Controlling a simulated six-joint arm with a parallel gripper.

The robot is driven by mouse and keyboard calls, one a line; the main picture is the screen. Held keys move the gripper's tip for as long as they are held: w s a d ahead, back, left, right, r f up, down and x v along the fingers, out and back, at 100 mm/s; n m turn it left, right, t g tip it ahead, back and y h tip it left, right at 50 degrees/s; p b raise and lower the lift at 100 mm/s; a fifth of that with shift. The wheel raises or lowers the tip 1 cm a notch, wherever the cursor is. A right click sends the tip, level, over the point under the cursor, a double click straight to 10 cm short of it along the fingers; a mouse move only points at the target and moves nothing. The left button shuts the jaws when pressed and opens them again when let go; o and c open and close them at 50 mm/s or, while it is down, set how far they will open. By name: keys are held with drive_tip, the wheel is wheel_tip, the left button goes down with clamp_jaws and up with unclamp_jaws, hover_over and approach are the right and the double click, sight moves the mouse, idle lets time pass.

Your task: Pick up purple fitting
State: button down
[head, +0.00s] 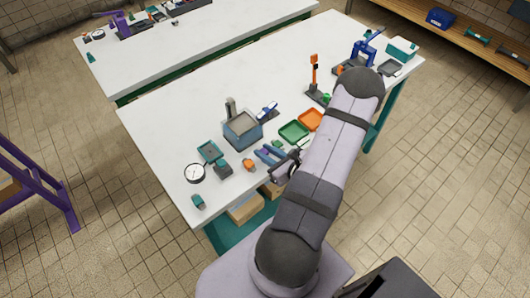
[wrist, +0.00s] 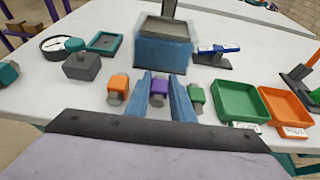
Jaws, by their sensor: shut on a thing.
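The purple fitting (wrist: 158,92) is between the two blue fingers of my gripper (wrist: 161,80) in the wrist view, with its grey end toward the camera. The fingers are shut on it from left and right. I cannot tell whether it touches the table or is slightly above it. In the head view my gripper (head: 270,154) is low at the table's front edge, and the purple fitting cannot be made out there.
An orange fitting (wrist: 118,86) is close left of the fingers and a green fitting (wrist: 196,93) close right. A blue-grey box (wrist: 162,52) stands behind. Green (wrist: 238,101) and orange (wrist: 286,104) trays lie right. A gauge (wrist: 62,43) and grey block (wrist: 82,67) stand left.

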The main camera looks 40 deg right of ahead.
sight(266, 153)
wheel_tip(266, 153, up, 10)
drive_tip(key=shift+b, duration=0.3)
idle(0.4)
drive_tip(key=shift+w+a+f, duration=0.1)
drive_tip(key=shift+a+f, duration=0.05)
